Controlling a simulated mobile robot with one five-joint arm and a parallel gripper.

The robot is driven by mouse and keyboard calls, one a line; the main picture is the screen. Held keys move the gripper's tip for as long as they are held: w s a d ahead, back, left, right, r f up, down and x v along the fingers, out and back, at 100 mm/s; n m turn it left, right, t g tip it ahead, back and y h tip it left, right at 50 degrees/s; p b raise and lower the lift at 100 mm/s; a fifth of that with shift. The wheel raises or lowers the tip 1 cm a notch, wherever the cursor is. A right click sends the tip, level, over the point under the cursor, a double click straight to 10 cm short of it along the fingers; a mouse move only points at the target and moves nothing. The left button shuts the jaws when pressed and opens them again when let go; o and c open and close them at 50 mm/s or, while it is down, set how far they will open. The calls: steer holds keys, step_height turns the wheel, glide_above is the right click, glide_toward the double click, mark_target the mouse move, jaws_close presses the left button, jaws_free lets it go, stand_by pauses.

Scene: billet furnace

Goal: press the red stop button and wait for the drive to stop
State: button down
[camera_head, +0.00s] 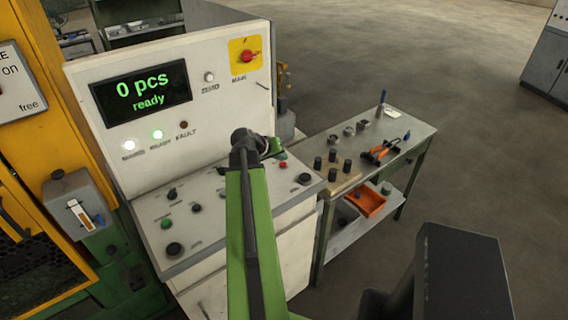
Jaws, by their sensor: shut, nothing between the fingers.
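A small red button (283,165) sits on the sloped desk of the white control console (210,180), right of my arm. My green arm rises from the bottom of the view to a dark wrist joint over the console. My gripper (276,148) is small in view, partly hidden by the wrist, and looks shut and empty. It appears just above the red button in the picture; I cannot tell whether they touch. The display (141,93) reads "0 pcs ready".
A red main switch (247,57) on a yellow plate is on the upright panel. Black knobs and a green button (166,224) are on the desk. A workbench (340,190) with tools stands right of the console. A yellow machine frame (45,100) is at left. Open floor lies beyond.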

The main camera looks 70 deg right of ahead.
mark_target(281, 164)
steer(key=shift+f, duration=0.1)
stand_by(0.7)
steer(key=shift+w+f+b, duration=0.1)
steer(key=shift+f+b, duration=0.25)
steer(key=shift+b, duration=0.1)
steer(key=shift+f+b, duration=0.4)
steer(key=shift+b, duration=0.05)
stand_by(0.4)
steer(key=shift+r, duration=0.1)
steer(key=shift+r+p, duration=0.75)
steer(key=shift+p, duration=0.15)
steer(key=shift+r, duration=0.1)
step_height(281, 164, up, 5)
steer(key=p, duration=0.5)
stand_by(0.5)
